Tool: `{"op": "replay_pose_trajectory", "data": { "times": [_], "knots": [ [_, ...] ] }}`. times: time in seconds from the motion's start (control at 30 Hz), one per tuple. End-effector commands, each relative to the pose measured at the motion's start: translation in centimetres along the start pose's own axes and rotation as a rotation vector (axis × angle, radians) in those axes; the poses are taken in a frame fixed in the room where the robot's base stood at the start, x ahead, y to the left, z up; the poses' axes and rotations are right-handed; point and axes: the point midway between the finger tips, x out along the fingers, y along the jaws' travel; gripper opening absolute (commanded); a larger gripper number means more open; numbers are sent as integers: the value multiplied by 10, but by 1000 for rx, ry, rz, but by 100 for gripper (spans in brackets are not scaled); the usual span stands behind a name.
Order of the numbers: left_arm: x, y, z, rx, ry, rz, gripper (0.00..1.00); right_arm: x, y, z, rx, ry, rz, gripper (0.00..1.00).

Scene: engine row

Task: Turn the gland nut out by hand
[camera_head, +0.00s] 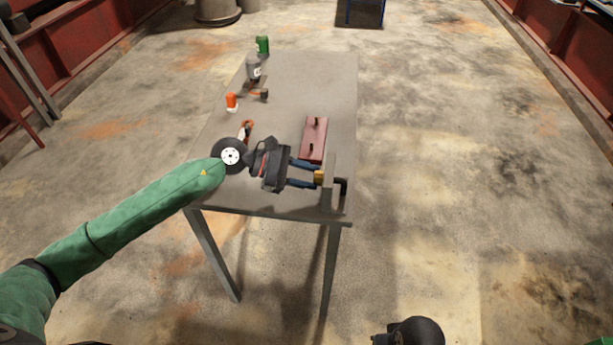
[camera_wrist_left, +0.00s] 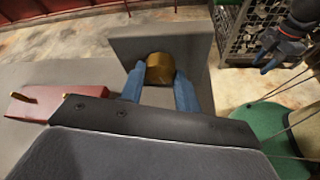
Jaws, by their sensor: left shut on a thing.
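The brass gland nut (camera_head: 319,177) sits at the face of an upright grey plate (camera_head: 329,184) near the table's front right corner. It also shows as a short brass cylinder in the left wrist view (camera_wrist_left: 160,68). My left gripper (camera_head: 305,174) reaches in from the left, its two blue fingers (camera_wrist_left: 160,88) on either side of the nut, shut on it. The nut's threads and its seat are hidden. My right gripper (camera_wrist_left: 268,60) shows at the upper right of the left wrist view, away from the plate, with its fingers apart and nothing between them.
A dark red block with handles (camera_head: 313,138) lies on the table (camera_head: 330,80) just behind my left fingers. The back right is clear.

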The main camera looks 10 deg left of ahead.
Motion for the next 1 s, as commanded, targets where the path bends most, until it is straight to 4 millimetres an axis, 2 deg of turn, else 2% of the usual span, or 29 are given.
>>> {"op": "replay_pose_trajectory", "data": {
  "times": [0.37,0.4,0.5,0.83,1.0],
  "knots": [
    [1,-1,0,-5,-1,-3,10,0,2,5,-4,-9,4,36],
    [1,-1,0,-5,-1,-3,38,1,2,4,-5,-7,5,36],
    [0,0,0,-5,-1,-3,55,1,3,2,-5,-3,6,36],
    [-2,0,-1,-4,0,-2,55,1,3,-6,-4,8,5,36],
    [-19,-1,-3,-3,2,-2,55,1,0,-1,-4,5,-3,36]
  ]
}}
